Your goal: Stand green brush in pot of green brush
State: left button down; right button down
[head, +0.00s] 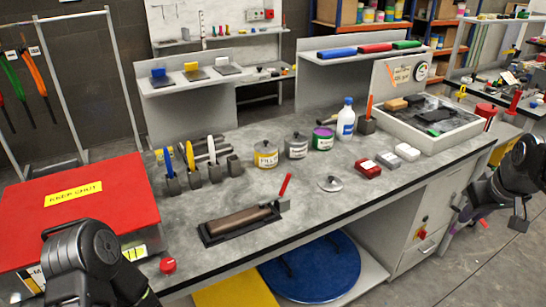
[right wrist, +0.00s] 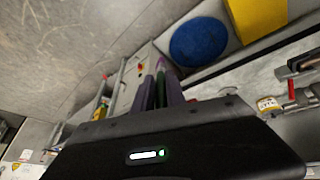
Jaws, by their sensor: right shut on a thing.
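My right gripper (head: 458,218) is beyond the right end of the bench, low over the floor. In the right wrist view its fingers (right wrist: 160,92) are shut on a thin green thing, which I take for the green brush (right wrist: 160,88). Its far end is purple (right wrist: 161,62), and most of it is hidden by the fingers. On the bench, a dark pot (head: 234,166) stands empty at the right end of a row of pots. The other pots hold blue (head: 169,162), yellow (head: 190,155) and white (head: 212,150) brushes. My left gripper is out of view.
Paint cans (head: 265,154) stand right of the pots, with a lid (head: 330,184) in front. A white-walled tray (head: 420,148) occupies the right end. A red box (head: 80,210) stands at left.

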jog(key=w+a+f, duration=0.2)
jog(key=a+f, duration=0.1)
jog(key=a, duration=0.5)
jog(key=w+a+f, duration=0.1)
jog(key=a+f, duration=0.3)
jog(key=a, duration=0.4)
jog(key=w+a+f, duration=0.2)
jog(key=a+f, duration=0.1)
jog(key=a, duration=0.5)
jog(key=shift+w+a+f+m, duration=0.3)
jog(key=shift+w, duration=0.05)
